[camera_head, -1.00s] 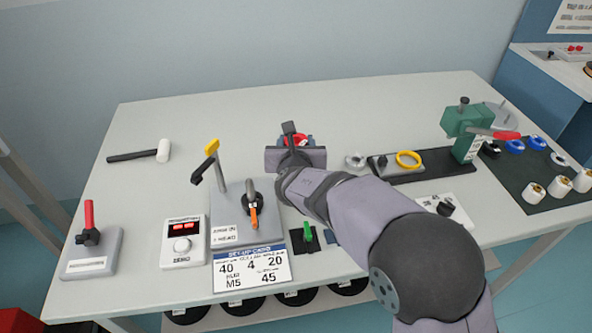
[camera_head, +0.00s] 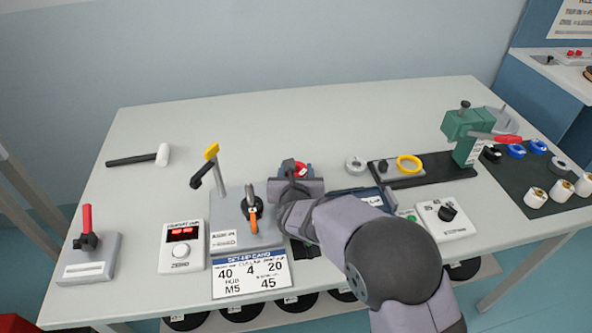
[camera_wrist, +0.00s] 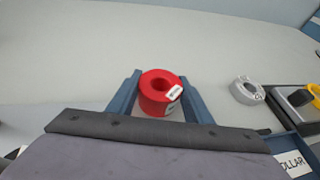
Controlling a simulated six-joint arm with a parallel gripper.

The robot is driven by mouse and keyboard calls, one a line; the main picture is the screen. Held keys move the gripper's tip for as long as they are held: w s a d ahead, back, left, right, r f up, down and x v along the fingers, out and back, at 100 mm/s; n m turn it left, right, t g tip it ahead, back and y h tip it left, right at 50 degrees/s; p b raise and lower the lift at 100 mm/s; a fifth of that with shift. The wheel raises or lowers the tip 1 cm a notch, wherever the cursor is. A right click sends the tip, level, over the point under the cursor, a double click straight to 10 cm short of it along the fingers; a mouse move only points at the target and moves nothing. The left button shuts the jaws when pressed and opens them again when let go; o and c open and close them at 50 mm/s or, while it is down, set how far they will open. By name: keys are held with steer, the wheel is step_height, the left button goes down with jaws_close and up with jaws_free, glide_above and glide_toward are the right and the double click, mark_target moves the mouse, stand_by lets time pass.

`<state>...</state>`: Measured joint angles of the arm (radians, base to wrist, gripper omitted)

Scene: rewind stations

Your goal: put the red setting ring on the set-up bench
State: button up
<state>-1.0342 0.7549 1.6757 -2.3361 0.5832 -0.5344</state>
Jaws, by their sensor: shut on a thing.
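The red setting ring (camera_head: 301,169) is in my gripper (camera_head: 296,174). In the wrist view the red ring (camera_wrist: 159,92) sits between the two blue fingers of my gripper (camera_wrist: 161,88), its hole facing up and a small white label on its side. The fingers are shut on it. The pale grey top of the set-up bench (camera_head: 290,118) spreads behind and around it. I cannot tell how far the ring's underside is from the bench top. The arm hides part of the bench in front of the ring.
A grey ring (camera_head: 355,166) lies to the right, then a yellow ring (camera_head: 410,164) and a green press (camera_head: 464,135). A fixture with a yellow-tipped post (camera_head: 221,175) stands left. A mallet (camera_head: 140,159) lies far left. The back middle of the bench is clear.

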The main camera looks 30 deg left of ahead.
steer(key=shift+f, duration=0.1)
steer(key=o, duration=1.2)
steer(key=shift+r, duration=0.25)
steer(key=b+v, duration=0.1)
steer(key=v, duration=1.1)
steer(key=shift+f, duration=0.15)
steer(key=shift+d, duration=0.1)
